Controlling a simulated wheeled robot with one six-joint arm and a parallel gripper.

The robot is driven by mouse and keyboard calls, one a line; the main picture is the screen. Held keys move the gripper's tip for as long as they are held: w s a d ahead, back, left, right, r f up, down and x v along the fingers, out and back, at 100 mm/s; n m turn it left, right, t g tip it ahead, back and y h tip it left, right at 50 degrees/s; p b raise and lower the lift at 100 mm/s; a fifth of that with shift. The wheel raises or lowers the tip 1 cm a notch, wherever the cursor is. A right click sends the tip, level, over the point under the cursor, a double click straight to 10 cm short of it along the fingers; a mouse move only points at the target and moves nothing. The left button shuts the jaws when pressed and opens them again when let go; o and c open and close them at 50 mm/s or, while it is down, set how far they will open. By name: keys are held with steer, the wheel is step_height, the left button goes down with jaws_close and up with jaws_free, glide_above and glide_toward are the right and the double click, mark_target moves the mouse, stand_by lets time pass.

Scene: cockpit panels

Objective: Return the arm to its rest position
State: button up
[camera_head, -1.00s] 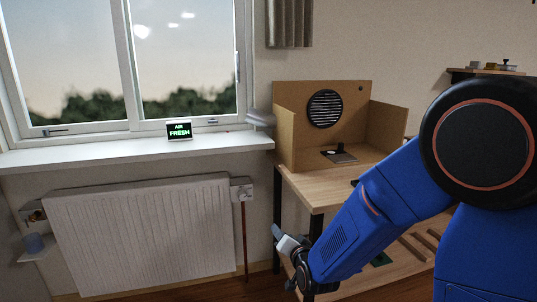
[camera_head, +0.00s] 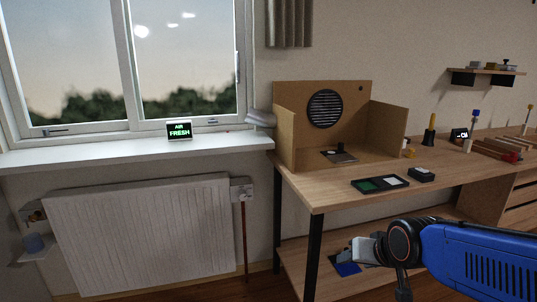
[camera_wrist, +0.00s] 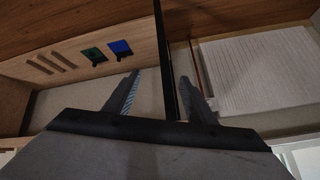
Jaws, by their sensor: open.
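My blue arm (camera_head: 475,255) reaches in from the lower right in the head view, low in front of the workbench. My gripper (camera_head: 350,250) is at its left end, beside the bench's lower shelf, and its fingers are partly hard to make out there. In the wrist view my gripper (camera_wrist: 163,95) shows two grey fingers spread apart with nothing between them. A dark bench leg (camera_wrist: 166,60) shows beyond the gap.
The wooden workbench (camera_head: 315,190) holds an open box with a round grille (camera_head: 325,109) and small dark trays (camera_head: 380,185). Its lower shelf (camera_wrist: 75,62) carries green and blue pieces (camera_wrist: 120,47). A white radiator (camera_head: 145,235) stands left under the window sill (camera_head: 90,153).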

steer(key=s+d+r+n+g+h, duration=0.1)
steer(key=s+d+g, duration=0.2)
steer(key=s, duration=1.3)
steer(key=d, duration=0.3)
steer(key=shift+r+h, duration=0.15)
steer(key=shift+h, duration=0.15)
steer(key=shift+w+d, duration=0.1)
